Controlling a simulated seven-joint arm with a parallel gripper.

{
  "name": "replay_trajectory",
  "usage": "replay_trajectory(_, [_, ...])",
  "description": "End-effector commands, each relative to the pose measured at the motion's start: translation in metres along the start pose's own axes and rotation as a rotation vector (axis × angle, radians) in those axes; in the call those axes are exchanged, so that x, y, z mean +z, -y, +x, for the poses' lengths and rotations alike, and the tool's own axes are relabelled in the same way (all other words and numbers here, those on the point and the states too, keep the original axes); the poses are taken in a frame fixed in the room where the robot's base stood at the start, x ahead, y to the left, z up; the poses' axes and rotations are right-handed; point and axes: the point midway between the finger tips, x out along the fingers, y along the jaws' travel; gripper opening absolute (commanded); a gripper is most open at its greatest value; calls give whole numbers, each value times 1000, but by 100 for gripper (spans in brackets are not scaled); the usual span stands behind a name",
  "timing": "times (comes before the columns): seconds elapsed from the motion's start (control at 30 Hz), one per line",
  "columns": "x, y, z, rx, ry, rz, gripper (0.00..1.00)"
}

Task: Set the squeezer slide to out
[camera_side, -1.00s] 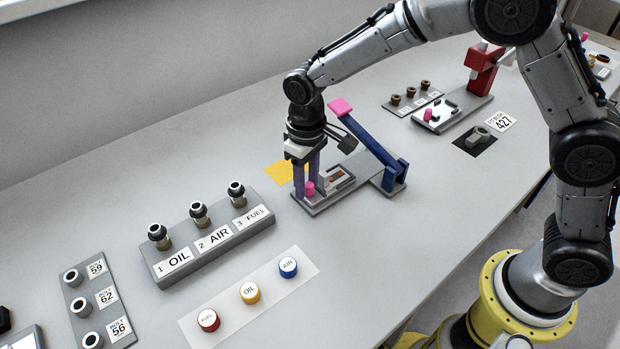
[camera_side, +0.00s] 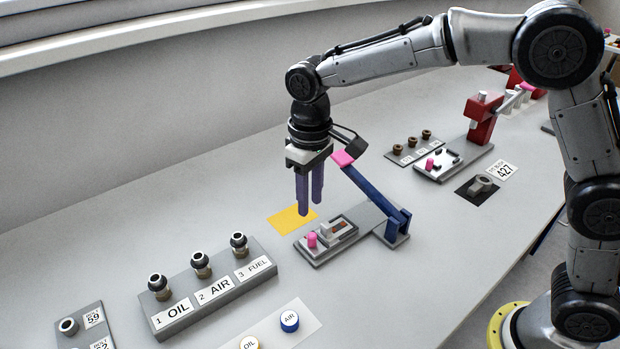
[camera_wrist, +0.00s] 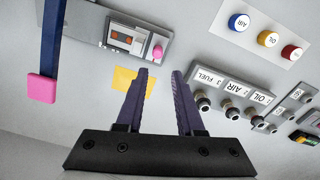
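The squeezer (camera_side: 378,213) is a grey base with a raised blue lever (camera_side: 365,189) that ends in a pink pad (camera_side: 343,158). Its slide has a pink knob (camera_side: 312,240) at the left end of the base, beside a framed slot (camera_side: 337,229). In the wrist view the knob (camera_wrist: 158,52) sits at the right end of the squeezer base, and the lever's pink pad (camera_wrist: 42,88) is at the left. My gripper (camera_side: 310,208) hangs above and behind the knob, apart from it. In the wrist view its purple fingers (camera_wrist: 162,74) are spread with nothing between them.
A yellow patch (camera_side: 290,219) lies on the table behind the squeezer. A grey block with OIL, AIR and FUEL fittings (camera_side: 205,287) stands to the left. Coloured caps (camera_wrist: 268,39) lie on a pale sheet. A red device (camera_side: 484,118) stands at the back right.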

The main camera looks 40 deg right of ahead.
Motion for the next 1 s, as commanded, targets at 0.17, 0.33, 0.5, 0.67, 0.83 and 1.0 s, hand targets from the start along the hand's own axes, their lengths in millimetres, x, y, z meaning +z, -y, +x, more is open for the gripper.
replay_trajectory(0.17, [-1, 0, -29, -1, -2, 0, 37])
replay_trajectory(0.33, [0, 0, -41, -1, -1, 0, 37])
replay_trajectory(0.5, [0, 0, -43, 0, 0, 0, 37])
replay_trajectory(0.67, [0, 0, -43, 0, 0, 0, 37])
replay_trajectory(0.83, [1, -14, -64, -5, -47, 31, 37])
replay_trajectory(1.0, [36, -48, -117, -11, -148, 103, 37])
